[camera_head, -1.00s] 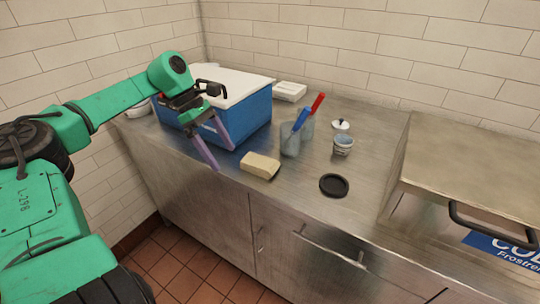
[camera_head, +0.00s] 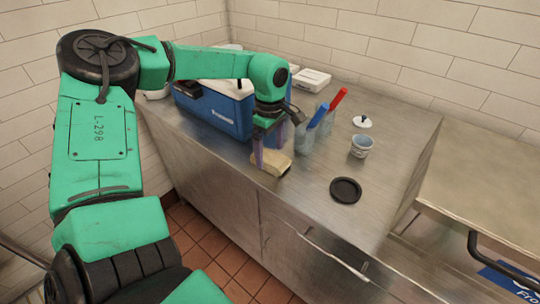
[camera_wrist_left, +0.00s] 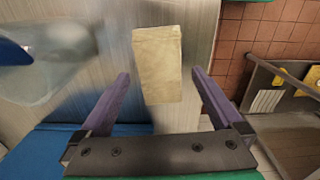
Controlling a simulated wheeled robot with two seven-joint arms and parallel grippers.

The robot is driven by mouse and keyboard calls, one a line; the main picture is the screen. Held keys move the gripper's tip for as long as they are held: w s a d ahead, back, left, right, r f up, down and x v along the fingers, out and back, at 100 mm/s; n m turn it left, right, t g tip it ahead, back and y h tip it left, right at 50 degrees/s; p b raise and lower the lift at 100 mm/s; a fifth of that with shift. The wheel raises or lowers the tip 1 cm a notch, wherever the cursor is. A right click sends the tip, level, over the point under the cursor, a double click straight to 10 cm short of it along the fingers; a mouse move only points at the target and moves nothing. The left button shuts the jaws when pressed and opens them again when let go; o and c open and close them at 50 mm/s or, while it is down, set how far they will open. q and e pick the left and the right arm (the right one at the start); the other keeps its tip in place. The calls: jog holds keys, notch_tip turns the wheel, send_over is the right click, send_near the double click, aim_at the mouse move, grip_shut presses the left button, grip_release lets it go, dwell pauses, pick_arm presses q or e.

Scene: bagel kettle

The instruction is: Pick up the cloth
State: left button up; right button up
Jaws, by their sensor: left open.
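The cloth looks like a folded beige block (camera_head: 271,163) and lies near the front edge of the steel counter. It also shows in the left wrist view (camera_wrist_left: 158,62), ahead of and between my fingers. My left gripper (camera_head: 268,160) is over the cloth in the head view, with its purple fingers close to it. In the wrist view the left gripper (camera_wrist_left: 160,85) is open, with a finger to either side of the cloth's near end. I cannot tell whether the fingers touch it. My right gripper is not in view.
A blue cooler box (camera_head: 220,112) stands behind and left of the cloth. Glasses with a blue-handled tool (camera_head: 319,115) and a red-handled tool (camera_head: 338,98) stand to its right. A small cup (camera_head: 361,146) and a black disc (camera_head: 346,190) are farther right, with bare counter around them.

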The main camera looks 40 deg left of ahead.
aim_at(269, 156)
pick_arm(q)
jog(key=shift+a+f, duration=0.1)
jog(key=shift+f, duration=0.6)
jog(key=c, duration=1.3)
jog(key=shift+r, duration=0.1)
notch_tip(269, 156, up, 20)
jog(key=shift+b, duration=0.4)
